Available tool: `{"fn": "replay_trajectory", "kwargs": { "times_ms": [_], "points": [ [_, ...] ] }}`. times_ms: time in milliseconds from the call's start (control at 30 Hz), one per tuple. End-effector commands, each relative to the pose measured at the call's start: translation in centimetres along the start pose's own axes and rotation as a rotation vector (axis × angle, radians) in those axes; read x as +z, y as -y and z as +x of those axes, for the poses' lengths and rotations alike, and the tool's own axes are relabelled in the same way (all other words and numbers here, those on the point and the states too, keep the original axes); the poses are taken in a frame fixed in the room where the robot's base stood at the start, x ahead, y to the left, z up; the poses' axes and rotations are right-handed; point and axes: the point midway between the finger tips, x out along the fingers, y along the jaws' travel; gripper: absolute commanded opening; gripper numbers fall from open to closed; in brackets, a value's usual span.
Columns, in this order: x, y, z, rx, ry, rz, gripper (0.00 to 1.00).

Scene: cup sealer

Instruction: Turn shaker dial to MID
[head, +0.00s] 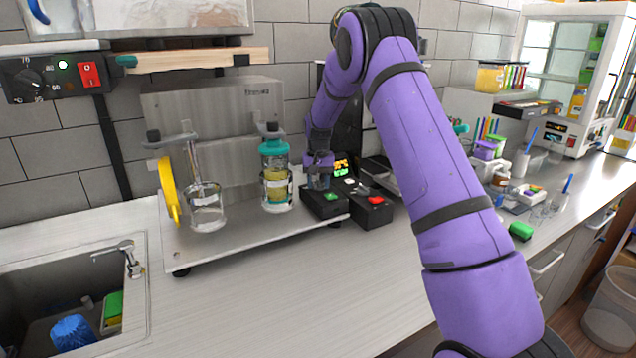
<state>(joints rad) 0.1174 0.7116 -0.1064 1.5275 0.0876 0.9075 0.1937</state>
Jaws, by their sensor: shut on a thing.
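The shaker (225,226) is a metal platform on the counter, with a beaker (207,208) and a teal-capped bottle (276,178) on it. A black control box (322,206) with a green button sits at its right end. My gripper (318,183) points down onto the top of this box and is shut at its dial. The gripper hides the dial, so its setting and markings cannot be read.
A second black box with a red switch (372,202) and a lit display (341,166) stand close to my gripper. A yellow disk (168,190) is at the shaker's left end. A sink (60,310) is at lower left. The front counter is clear.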

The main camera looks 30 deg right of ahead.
Motion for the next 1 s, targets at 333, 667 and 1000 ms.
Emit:
{"fn": "replay_trajectory", "kwargs": {
  "times_ms": [333,667,1000],
  "points": [
    [-0.06,-0.25,-0.07,-0.001,-0.001,-0.229,0.21],
    [-0.10,-0.33,-0.08,-0.001,-0.002,-0.400,0.21],
    [-0.13,-0.37,-0.08,0.000,-0.002,-0.451,0.21]
  ]
}}
